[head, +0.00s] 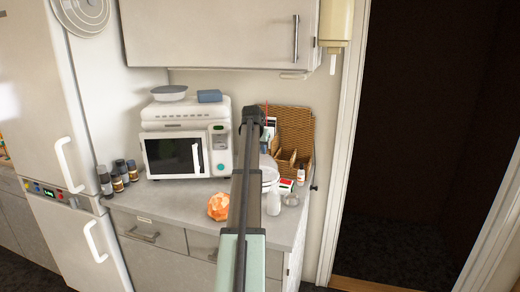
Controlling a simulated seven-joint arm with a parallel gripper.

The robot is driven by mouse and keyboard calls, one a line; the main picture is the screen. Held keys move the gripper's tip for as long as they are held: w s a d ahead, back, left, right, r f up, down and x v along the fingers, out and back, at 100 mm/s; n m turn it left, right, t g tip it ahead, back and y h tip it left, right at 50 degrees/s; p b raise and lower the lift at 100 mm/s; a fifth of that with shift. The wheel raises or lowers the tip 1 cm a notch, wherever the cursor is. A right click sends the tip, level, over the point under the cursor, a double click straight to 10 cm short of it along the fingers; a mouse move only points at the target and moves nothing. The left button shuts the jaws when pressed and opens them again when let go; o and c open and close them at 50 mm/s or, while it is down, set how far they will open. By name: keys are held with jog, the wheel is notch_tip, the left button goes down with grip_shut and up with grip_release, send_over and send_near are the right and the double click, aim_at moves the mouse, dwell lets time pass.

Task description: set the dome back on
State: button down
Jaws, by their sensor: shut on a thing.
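My arm reaches up the middle of the head view, and its dark end, with my gripper (252,118), is over the right part of the counter. The fingertips are hidden behind my own arm, and I read the gripper as shut on the dome. A pale, clear rounded thing, which looks like the dome (269,176), shows just right of my arm, below its end. Its left side is hidden by the arm. I cannot tell whether it touches the counter or what lies under it.
A white microwave (185,142) stands left of my arm, with a bowl (169,93) on top. An orange faceted object (218,206) lies near the counter's front. A white bottle (274,202), a small box (286,185) and a wicker organiser (294,130) crowd the right. A cupboard hangs above.

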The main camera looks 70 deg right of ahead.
jog(key=shift+f, duration=0.1)
dwell(0.8)
jog(key=shift+c, duration=1.9)
grip_release()
jog(key=shift+r, duration=0.2)
jog(key=shift+r, duration=3.3)
jog(key=shift+c, duration=0.2)
grip_shut()
jog(key=shift+f, duration=1.65)
